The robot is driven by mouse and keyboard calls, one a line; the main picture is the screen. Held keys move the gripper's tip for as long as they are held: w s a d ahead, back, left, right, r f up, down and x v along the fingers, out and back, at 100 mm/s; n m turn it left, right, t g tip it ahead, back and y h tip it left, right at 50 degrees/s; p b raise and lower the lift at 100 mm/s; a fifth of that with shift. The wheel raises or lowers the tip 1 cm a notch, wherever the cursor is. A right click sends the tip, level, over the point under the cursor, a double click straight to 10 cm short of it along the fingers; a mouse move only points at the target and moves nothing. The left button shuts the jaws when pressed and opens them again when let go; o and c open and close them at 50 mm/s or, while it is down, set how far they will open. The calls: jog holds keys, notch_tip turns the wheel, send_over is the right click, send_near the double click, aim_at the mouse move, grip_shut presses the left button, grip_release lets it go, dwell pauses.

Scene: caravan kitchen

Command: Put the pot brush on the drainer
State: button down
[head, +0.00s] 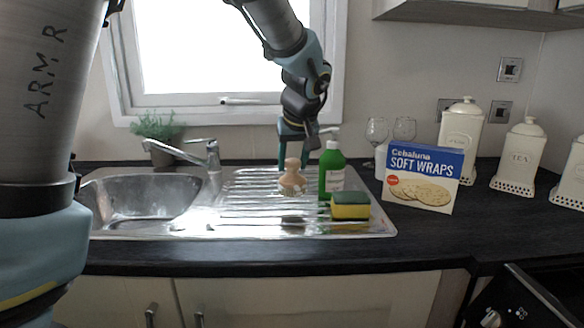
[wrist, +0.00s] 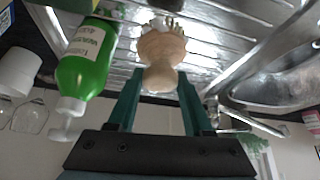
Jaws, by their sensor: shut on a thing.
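The pot brush (head: 292,182) has a round wooden knob and head with pale bristles pointing down. My gripper (head: 294,160) comes from above and is shut on its knob. In the wrist view the brush (wrist: 162,50) shows between the two teal fingers of my gripper (wrist: 158,92). The brush is upright over the ridged metal drainer (head: 245,200), and a dark patch like a shadow lies on the metal below it. It seems a little above the surface; the exact gap is hard to tell.
A green soap bottle (head: 331,170) stands close right of the brush, with a yellow-green sponge (head: 350,206) in front. The sink bowl (head: 140,198) and tap (head: 190,153) are left. A wraps box (head: 424,179), glasses (head: 403,130) and jars stand right. The drainer's front left is clear.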

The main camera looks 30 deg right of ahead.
aim_at(292, 171)
jog(key=shift+w, duration=0.3)
jog(key=shift+w+d+r, duration=0.1)
jog(key=shift+w+d, duration=0.05)
jog(key=shift+w, duration=0.4)
jog(key=shift+s+f+p, duration=0.15)
jog(key=shift+f+p, duration=0.4)
jog(key=shift+f, duration=1.3)
jog(key=shift+f, duration=0.15)
jog(key=shift+c, duration=1.6)
grip_release()
jog(key=shift+s+r, duration=0.2)
jog(key=shift+r, duration=0.25)
jog(key=b+v, duration=0.1)
jog(key=v, duration=1)
jog(key=shift+b, duration=0.3)
jog(key=shift+r, duration=0.15)
